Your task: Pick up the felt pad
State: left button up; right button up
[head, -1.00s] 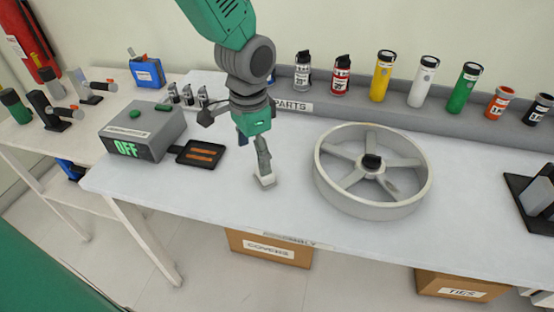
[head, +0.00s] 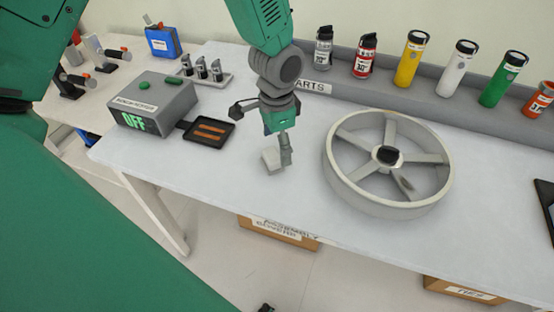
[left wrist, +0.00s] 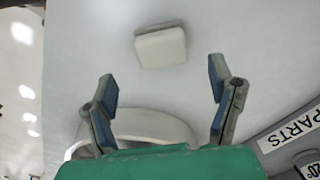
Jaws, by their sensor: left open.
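The felt pad (head: 270,161) is a small off-white block lying on the white table, left of the spoked wheel. It also shows in the left wrist view (left wrist: 161,47), beyond my fingertips and roughly centred between them. My left gripper (head: 284,162) points down right beside the pad and partly overlaps it in the head view. In the left wrist view its two blue-padded fingers (left wrist: 162,80) are spread wide with nothing between them. Its height above the table is hard to tell. My right gripper is not in view.
A grey spoked wheel (head: 389,165) lies to the right. A grey box reading OFF (head: 157,104) and a black tray with orange strips (head: 209,132) are to the left. Cans and coloured tubes line the back ledge (head: 440,108). The table front is clear.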

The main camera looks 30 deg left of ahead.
aim_at(273, 153)
pick_arm(q)
jog(key=f, duration=0.1)
jog(key=a+f, duration=0.1)
jog(key=f, duration=0.3)
jog(key=shift+a+f, duration=0.15)
jog(key=shift+a, duration=0.1)
jog(key=shift+s+d, duration=0.1)
jog(key=shift+d, duration=0.1)
jog(key=shift+d+r, duration=0.2)
jog(key=shift+d, duration=0.05)
jog(key=c, duration=0.5)
jog(key=shift+d, duration=0.25)
jog(key=c, duration=0.7)
jog(key=shift+a, duration=0.1)
jog(key=shift+c, duration=0.8)
jog(key=shift+a+r, duration=0.35)
jog(key=shift+r, duration=0.05)
jog(key=r, duration=0.9)
jog(key=shift+d+r, duration=0.15)
jog(key=shift+d, duration=0.2)
jog(key=shift+a, duration=0.2)
jog(key=shift+o, duration=1)
jog(key=shift+a, duration=0.2)
jog(key=shift+c, duration=0.4)
